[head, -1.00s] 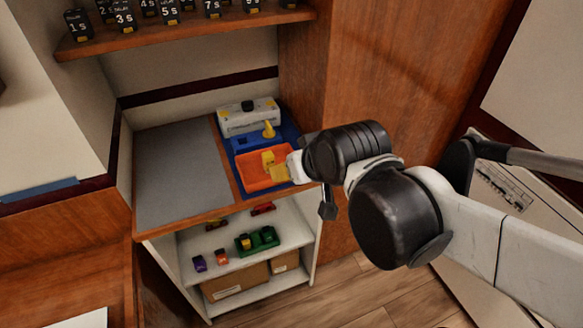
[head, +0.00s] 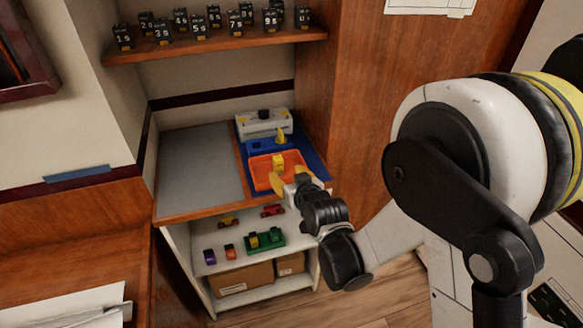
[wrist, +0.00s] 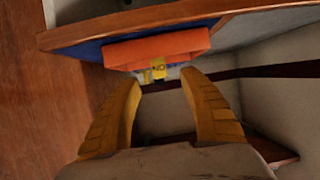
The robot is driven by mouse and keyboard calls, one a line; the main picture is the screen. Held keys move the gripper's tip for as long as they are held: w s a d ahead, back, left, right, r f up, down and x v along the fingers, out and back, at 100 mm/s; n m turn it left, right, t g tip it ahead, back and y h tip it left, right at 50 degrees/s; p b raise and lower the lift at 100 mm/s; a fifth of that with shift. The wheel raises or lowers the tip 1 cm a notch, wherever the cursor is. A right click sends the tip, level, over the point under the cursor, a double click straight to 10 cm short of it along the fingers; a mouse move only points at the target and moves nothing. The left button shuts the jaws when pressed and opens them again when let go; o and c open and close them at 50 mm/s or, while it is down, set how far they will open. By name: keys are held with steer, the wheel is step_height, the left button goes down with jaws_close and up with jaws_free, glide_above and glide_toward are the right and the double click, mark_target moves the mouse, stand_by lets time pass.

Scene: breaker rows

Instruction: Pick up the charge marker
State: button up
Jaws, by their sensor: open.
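A small yellow piece (head: 278,161), which looks like the charge marker, stands in the orange tray (head: 262,182) on the counter. My gripper (head: 289,178) is open and empty at the tray's front right edge. Its yellow fingers (wrist: 160,80) are spread on either side of the piece in the wrist view. I see no contact with the piece.
A blue holder with a yellow cone-like piece (head: 281,136) and a grey-white box (head: 264,122) stand behind the tray. The grey counter mat (head: 200,168) is clear. Numbered black blocks (head: 198,27) line the upper shelf; toy vehicles (head: 264,239) fill the lower one.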

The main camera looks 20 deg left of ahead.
mark_target(279, 168)
steer(key=b+x, duration=0.1)
steer(key=x, duration=0.4)
steer(key=shift+f, duration=0.15)
steer(key=b+x, duration=0.1)
steer(key=x, duration=0.1)
steer(key=b+x, duration=0.1)
steer(key=x, duration=0.1)
steer(key=shift+f+b, duration=0.35)
steer(key=shift+f, duration=0.1)
steer(key=shift+w+a, duration=0.1)
steer(key=shift+w, duration=0.2)
jaws_close()
